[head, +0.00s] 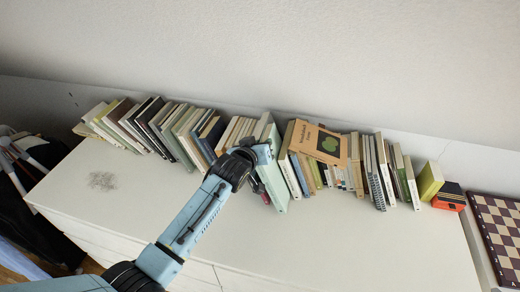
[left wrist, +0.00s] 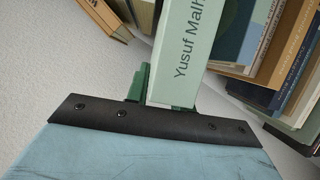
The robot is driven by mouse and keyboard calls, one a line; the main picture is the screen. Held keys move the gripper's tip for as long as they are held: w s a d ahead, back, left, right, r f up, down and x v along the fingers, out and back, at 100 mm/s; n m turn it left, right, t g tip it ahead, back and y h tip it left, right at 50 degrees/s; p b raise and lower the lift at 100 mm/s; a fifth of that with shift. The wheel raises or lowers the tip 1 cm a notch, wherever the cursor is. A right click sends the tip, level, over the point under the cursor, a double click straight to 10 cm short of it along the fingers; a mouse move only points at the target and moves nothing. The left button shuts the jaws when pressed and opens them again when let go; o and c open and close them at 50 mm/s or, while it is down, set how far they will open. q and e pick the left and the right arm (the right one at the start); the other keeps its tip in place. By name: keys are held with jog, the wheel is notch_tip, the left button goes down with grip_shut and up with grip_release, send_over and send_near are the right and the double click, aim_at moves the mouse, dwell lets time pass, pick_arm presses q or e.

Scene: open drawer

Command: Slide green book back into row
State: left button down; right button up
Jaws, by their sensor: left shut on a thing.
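The green book (head: 274,184) is pale green and stands in the row of books, its spine end reaching further forward than its neighbours. In the left wrist view its spine (left wrist: 190,50) shows the letters "Yusuf Malh". My left gripper (head: 263,156) is at this book, and its dark green fingers (left wrist: 157,88) show beside the spine in the wrist view. It is shut on the book; the far finger is partly hidden behind the spine. My right gripper is in neither view.
Books stand left (head: 150,122) and right (head: 378,170) of the green book along the wall. A tan book (head: 318,143) leans across several others. A yellow block (head: 430,180), an orange-black box (head: 449,197) and a chessboard (head: 498,225) lie at right. The white top (head: 350,245) is clear in front.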

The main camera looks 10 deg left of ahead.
pick_arm(q)
jog(key=shift+w+r, duration=0.15)
jog(key=shift+w, duration=0.1)
jog(key=c, duration=1.1)
grip_release()
jog(key=shift+s, duration=0.1)
jog(key=shift+s+f, duration=0.15)
jog(key=shift+f, duration=0.2)
jog(key=v, duration=1.3)
jog(key=shift+r+p, duration=0.3)
jog(key=shift+r, duration=0.15)
